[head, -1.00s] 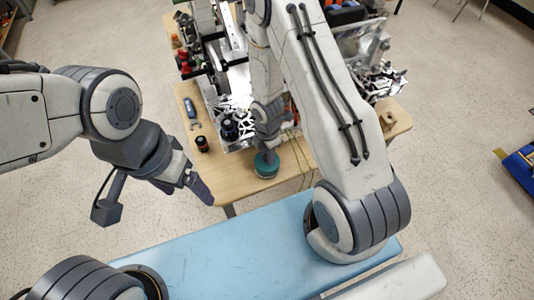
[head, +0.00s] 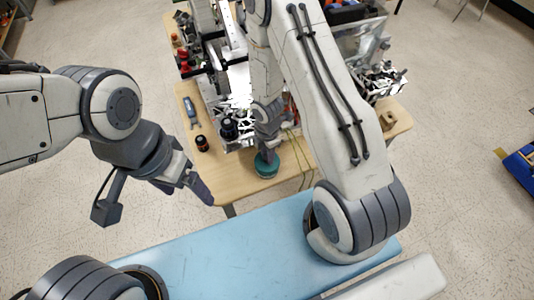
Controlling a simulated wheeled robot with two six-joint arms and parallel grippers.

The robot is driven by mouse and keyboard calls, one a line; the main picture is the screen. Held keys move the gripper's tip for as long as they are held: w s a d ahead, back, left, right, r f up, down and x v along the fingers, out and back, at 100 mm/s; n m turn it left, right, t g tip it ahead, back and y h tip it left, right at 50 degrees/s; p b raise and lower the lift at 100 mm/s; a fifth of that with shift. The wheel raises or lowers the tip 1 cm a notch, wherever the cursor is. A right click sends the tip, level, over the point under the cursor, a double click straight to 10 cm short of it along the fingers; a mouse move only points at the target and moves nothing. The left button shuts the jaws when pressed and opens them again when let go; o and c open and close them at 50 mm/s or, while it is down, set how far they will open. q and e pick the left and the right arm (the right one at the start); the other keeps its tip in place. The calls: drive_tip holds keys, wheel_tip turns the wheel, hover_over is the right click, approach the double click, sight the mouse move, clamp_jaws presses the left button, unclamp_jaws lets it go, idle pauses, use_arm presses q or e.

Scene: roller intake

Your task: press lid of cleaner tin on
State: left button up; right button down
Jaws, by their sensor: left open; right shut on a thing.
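The cleaner tin (head: 266,170) is a round teal-green tin standing upright on the wooden table near its front edge. My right gripper (head: 267,155) comes down from above onto the top of the tin and is shut. Its fingers cover the middle of the top, so I cannot tell lid from body or how the lid sits. My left gripper (head: 200,188) is open and empty, beside the table's front left corner, to the left of the tin.
The wooden table (head: 238,184) carries a blue-handled tool (head: 190,108), a small dark jar with an orange band (head: 202,143), a black knob-like part (head: 229,128) and metal machinery behind. Thin green cords (head: 298,150) lie right of the tin. A wooden block (head: 387,120) is at right.

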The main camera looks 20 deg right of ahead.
drive_tip(key=shift+f+b, duration=0.35)
drive_tip(key=shift+f, duration=0.05)
drive_tip(key=shift+c, duration=2.4)
unclamp_jaws()
wheel_tip(320, 180, up, 10)
drive_tip(key=p, duration=1)
drive_tip(key=shift+r, duration=0.25)
